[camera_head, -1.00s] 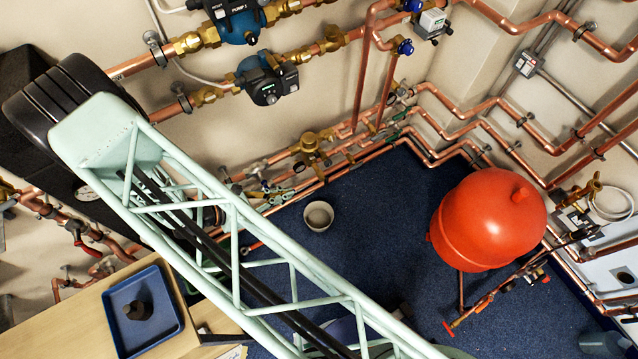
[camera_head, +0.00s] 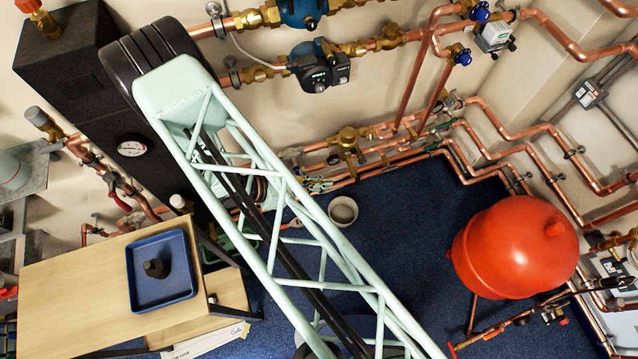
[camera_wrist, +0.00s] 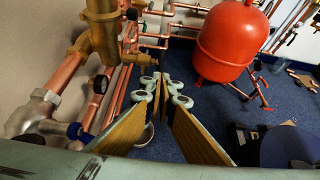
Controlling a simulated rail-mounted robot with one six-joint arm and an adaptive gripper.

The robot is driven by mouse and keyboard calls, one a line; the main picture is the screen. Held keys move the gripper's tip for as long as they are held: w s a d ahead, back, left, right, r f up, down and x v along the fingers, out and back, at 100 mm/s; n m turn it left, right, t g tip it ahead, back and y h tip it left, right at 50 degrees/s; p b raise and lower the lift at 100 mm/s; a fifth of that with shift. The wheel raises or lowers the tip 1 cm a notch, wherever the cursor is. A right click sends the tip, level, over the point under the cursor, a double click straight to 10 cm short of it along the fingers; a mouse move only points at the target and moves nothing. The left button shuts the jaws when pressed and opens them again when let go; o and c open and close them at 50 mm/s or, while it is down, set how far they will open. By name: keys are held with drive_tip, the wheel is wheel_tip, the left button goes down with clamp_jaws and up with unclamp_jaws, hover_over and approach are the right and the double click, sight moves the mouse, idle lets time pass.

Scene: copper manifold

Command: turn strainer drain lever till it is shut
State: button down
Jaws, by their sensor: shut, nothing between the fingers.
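The strainer drain lever cannot be told for certain in either view. In the wrist view a large brass fitting (camera_wrist: 103,28) stands at upper left, close to my gripper, and a blue-handled valve (camera_wrist: 76,131) sits below it; a lever on the brass fitting cannot be made out. In the head view a red lever (camera_head: 119,201) shows on the copper pipes at left. My gripper (camera_wrist: 161,76) is shut and empty in the wrist view, its fingers meeting right of the brass fitting; contact cannot be told. The head view does not show my gripper.
A red tank (camera_head: 515,247) stands on the blue floor (camera_head: 405,225) at right. A small pot (camera_head: 342,211) stands near the wall pipes. A wooden bench (camera_head: 85,292) with a blue tray (camera_head: 131,275) is at lower left. Pumps (camera_head: 318,69) and copper pipes line the wall.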

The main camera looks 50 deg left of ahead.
approach(356, 179)
wheel_tip(356, 179, down, 3)
drive_tip(key=w+d, duration=0.1)
drive_tip(key=w, duration=0.1)
drive_tip(key=shift+w+d+b, duration=0.15)
drive_tip(key=shift+w+d, duration=0.25)
drive_tip(key=shift+w, duration=0.3)
drive_tip(key=shift+w+d+b, duration=0.15)
drive_tip(key=shift+w+d, duration=0.2)
drive_tip(key=shift+w, duration=0.35)
drive_tip(key=shift+r, duration=0.1)
